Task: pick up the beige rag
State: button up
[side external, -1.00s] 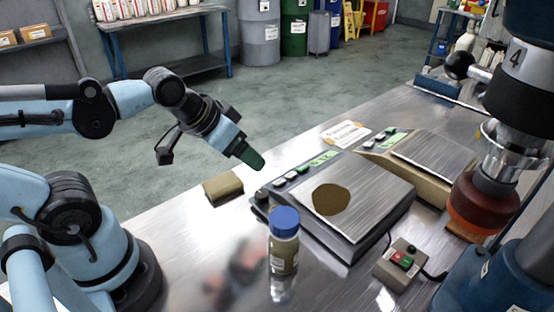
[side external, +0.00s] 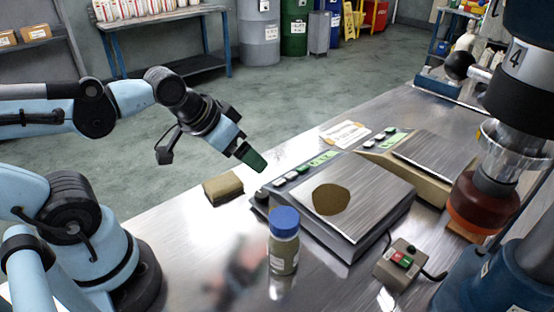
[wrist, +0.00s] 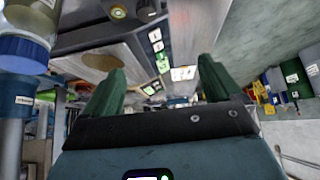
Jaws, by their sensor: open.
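The beige rag (side external: 223,188), folded into a small block, lies on the metal table left of the near scale. My gripper (side external: 255,161) is above the table, up and to the right of the rag in the side view, and apart from it. In the wrist view my gripper (wrist: 158,85) shows two green fingers spread apart with nothing between them. The rag does not show in the wrist view.
A blue-capped jar (side external: 284,240) stands in front of the near scale (side external: 370,205), which has a brown spot on its plate. A second scale (side external: 435,160), a button box (side external: 401,262) and a blue machine (side external: 500,245) are to the right. The table's front left is clear.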

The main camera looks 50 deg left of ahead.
aim_at(223, 182)
jog(key=a+f+m+g, duration=0.1)
jog(key=a+g, duration=0.6)
jog(key=a, duration=0.2)
jog(key=shift+a+f, duration=0.15)
jog(key=shift+f, duration=5.9)
jog(key=c, duration=1.1)
